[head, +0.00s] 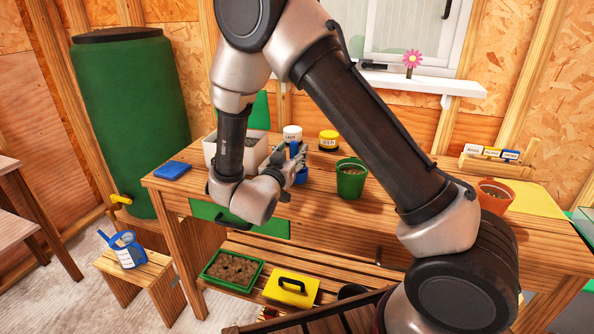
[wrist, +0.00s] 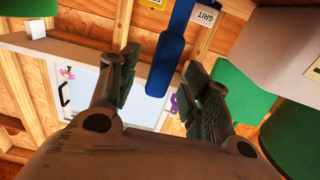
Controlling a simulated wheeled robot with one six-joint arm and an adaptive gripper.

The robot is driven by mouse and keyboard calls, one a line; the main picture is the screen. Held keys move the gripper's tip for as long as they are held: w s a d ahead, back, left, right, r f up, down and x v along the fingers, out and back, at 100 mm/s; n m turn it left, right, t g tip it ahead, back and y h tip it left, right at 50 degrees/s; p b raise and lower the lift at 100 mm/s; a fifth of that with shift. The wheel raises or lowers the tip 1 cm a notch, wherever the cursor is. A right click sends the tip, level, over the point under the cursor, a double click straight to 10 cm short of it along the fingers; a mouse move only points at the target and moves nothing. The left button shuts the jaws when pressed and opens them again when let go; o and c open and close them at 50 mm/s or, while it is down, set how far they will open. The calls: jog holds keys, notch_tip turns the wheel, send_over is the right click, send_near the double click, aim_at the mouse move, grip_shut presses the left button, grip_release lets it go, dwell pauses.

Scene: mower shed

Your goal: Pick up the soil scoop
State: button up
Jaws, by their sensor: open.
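A blue tool with a long grip, which looks like the soil scoop (wrist: 166,66), shows in the wrist view. Its rounded grip end lies in the gap between my fingers, and its thinner part runs out of the top of the picture. My gripper (wrist: 163,62) is open, with dark finger pads on either side of the grip; I cannot tell whether they touch it. In the head view my gripper (head: 290,165) is over the bench, beside the white tub, with blue parts (head: 301,177) showing next to it. Its fingers partly hide the blue shape there.
A green barrel (head: 130,120) stands left.

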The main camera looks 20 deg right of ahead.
jog(key=shift+x, duration=1.5)
grip_shut()
